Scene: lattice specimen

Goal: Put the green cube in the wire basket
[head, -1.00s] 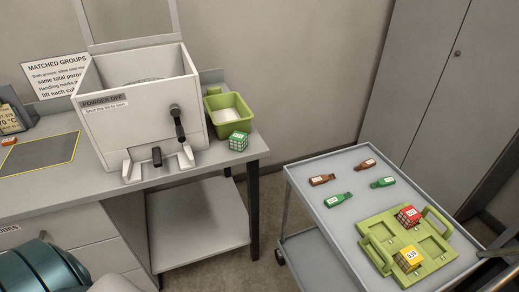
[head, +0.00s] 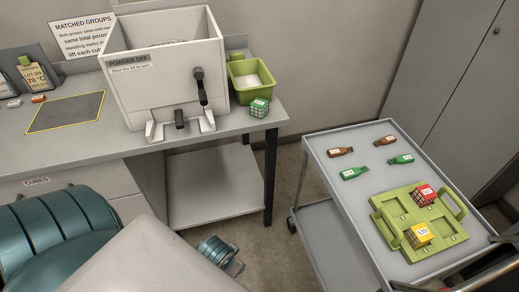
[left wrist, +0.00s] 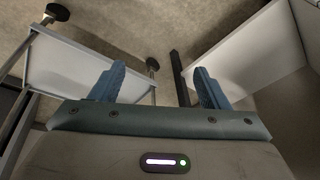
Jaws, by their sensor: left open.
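The green cube (head: 260,107) has a white label on top. It sits near the right front corner of the grey bench, in front of a green bin (head: 251,78). I cannot make out a wire basket; the inside of the white open-topped box (head: 165,78) is mostly hidden by its front wall. My left gripper (head: 232,264) is low, between bench and cart, well below and apart from the cube. In the left wrist view its blue fingers (left wrist: 160,72) are spread and empty above the floor. My right gripper is not in view.
A grey cart (head: 325,180) at right carries several small bottles and a green tray (head: 394,238) with a red cube (head: 423,195) and a yellow cube (head: 418,235). A yellow-edged dark mat (head: 65,112) lies on the bench left of the box. A bench leg (head: 270,175) stands near my arm.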

